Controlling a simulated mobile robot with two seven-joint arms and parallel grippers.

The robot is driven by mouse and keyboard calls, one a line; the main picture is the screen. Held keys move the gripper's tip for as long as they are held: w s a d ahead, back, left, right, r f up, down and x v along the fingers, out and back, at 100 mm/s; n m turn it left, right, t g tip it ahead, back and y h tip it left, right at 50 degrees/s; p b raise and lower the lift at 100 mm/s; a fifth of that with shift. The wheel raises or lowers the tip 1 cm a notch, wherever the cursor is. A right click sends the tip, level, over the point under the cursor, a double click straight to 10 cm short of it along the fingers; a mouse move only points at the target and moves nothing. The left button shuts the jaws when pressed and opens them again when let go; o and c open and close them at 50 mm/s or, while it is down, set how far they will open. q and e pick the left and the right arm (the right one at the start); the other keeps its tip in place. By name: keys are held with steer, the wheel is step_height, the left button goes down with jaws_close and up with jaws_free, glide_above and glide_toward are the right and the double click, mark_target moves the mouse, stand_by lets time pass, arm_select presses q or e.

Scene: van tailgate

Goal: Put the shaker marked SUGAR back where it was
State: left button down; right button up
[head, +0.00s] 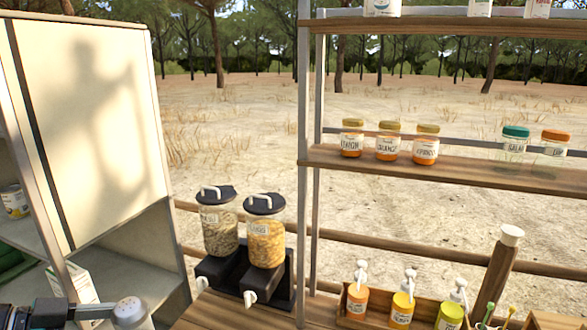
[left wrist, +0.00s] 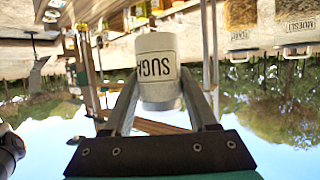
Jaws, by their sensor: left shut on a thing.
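The shaker (left wrist: 157,48) is a pale cylinder with a black-lettered label. In the left wrist view the letters SUG can be read and the rest is partly turned away. My left gripper (left wrist: 170,82) is shut on it, one finger on each side. In the head view the shaker's grey perforated cap (head: 129,308) shows at the bottom left, upright, with its lower part cut off by the frame edge. My left gripper (head: 98,312) reaches it from the left. My right gripper is in neither view.
Two black-lidded dispensers (head: 264,240) stand on the wooden counter. Jars (head: 388,145) line the middle wooden shelf (head: 460,170). A white carton (head: 80,280) stands in the left cabinet, close to my left gripper.

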arm_select(q)
steer(key=d, duration=0.8)
step_height(320, 180, down, 25)
steer(key=b, duration=2.4)
steer(key=shift+a+r, duration=0.2)
steer(key=shift+t, duration=0.3)
